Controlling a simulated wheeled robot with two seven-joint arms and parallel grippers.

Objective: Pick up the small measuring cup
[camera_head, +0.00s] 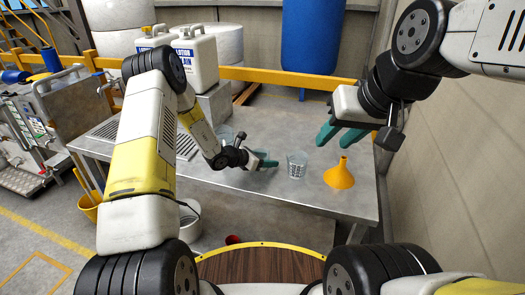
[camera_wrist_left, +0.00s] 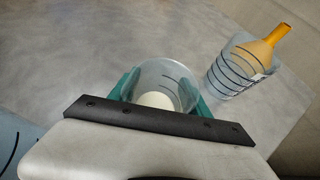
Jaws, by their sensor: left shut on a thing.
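My left gripper (camera_head: 268,160) is low over the metal table. In the left wrist view its teal fingers are on either side of a clear measuring cup (camera_wrist_left: 165,85) with dark lines, shut on it. In the head view this cup is mostly hidden by the gripper; I cannot tell if it touches the table. A second clear marked cup (camera_head: 297,165) stands upright to the right, and also shows in the left wrist view (camera_wrist_left: 228,72). My right gripper (camera_head: 340,135) is open and empty above the table's right side.
An orange funnel (camera_head: 340,176) stands right of the second cup. Another clear vessel (camera_head: 226,132) is partly hidden behind my left arm. A wall bounds the right.

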